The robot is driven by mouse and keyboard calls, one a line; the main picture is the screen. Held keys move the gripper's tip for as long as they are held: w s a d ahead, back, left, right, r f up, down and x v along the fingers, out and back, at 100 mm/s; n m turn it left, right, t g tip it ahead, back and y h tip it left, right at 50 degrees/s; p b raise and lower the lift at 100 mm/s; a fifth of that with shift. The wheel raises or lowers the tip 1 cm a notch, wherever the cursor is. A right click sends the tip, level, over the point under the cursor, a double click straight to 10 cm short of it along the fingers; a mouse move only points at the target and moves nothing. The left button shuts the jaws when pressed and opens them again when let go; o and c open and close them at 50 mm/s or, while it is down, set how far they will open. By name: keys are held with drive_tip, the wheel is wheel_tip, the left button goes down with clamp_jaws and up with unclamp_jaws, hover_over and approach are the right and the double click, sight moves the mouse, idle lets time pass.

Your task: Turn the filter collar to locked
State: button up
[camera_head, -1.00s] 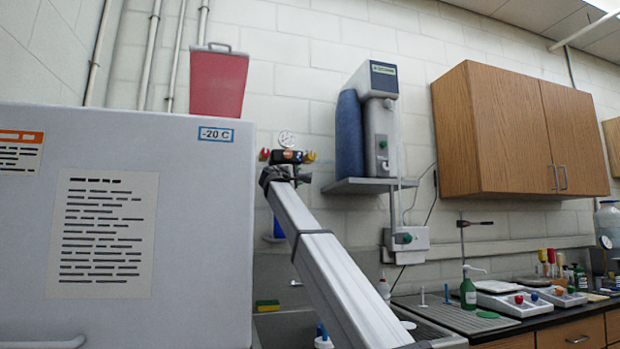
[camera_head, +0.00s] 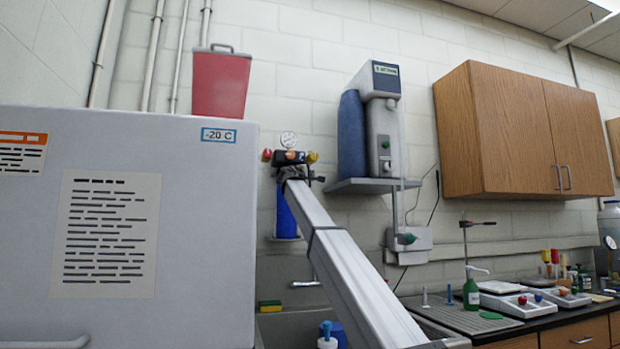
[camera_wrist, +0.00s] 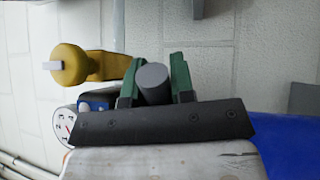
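The filter unit on the wall has a blue cylinder (camera_head: 288,213) hanging below a head with a red and a yellow knob and a dial gauge (camera_head: 289,139). The collar is mostly hidden behind my arm's end. In the wrist view the blue cylinder (camera_wrist: 288,146) is at the lower right and the yellow knob (camera_wrist: 70,60) at the upper left. A grey round-ended peg (camera_wrist: 154,82), which looks like the collar's handle, stands between the green fingers of my gripper (camera_wrist: 155,80). Any lock marking is hidden.
A dispenser (camera_head: 382,130) stands on a wall shelf right of the filter. A large grey freezer (camera_head: 200,230) fills the left. The sink and bench with bottles (camera_head: 470,292) lie below. Bare wall separates filter and dispenser.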

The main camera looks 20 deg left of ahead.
clamp_jaws()
drive_tip(key=shift+s+a, duration=0.1)
drive_tip(key=shift+s, duration=0.05)
drive_tip(key=shift+s+a+m+g+h, duration=0.3)
drive_tip(key=shift+s+m+g+h, duration=0.65)
drive_tip(key=shift+h, duration=0.5)
drive_tip(key=shift+s+a+m+g+h, duration=0.25)
drive_tip(key=shift+s+m+g+h, duration=0.45)
drive_tip(key=shift+m+h, duration=0.6)
drive_tip(key=shift+s+a+m+g+h, duration=0.3)
drive_tip(key=shift+s+m+g+h, duration=0.5)
drive_tip(key=shift+h, duration=0.85)
drive_tip(key=o, duration=0.8)
unclamp_jaws()
